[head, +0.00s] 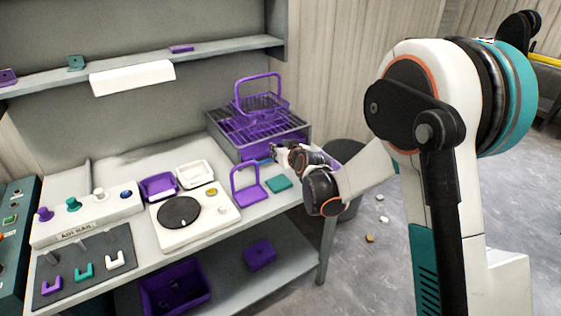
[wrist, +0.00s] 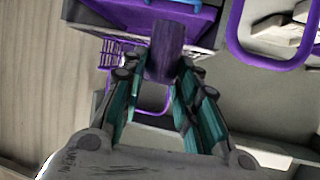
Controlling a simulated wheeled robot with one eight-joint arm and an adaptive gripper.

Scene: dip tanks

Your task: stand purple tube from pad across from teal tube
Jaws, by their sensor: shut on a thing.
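My gripper (wrist: 165,75) is shut on a dark purple bar-like piece (wrist: 167,45), which looks like the purple tube; it stands out between the two teal-lined fingers. In the head view my gripper (head: 280,152) is at the front right corner of the purple-fronted rack box (head: 233,143), and the held piece is hard to make out there. A teal pad (head: 279,183) lies flat on the bench just below the gripper, with nothing seen on it. I cannot make out a teal tube for certain; a small blue piece (wrist: 182,3) shows at the top edge of the wrist view.
A purple wire basket (head: 260,104) sits on the rack box. A purple upright frame (head: 247,188) stands left of the teal pad. Further left are a white unit with a dark disc (head: 179,212), a purple tray (head: 158,186) and a white tray (head: 195,173). A bin (head: 346,152) stands right.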

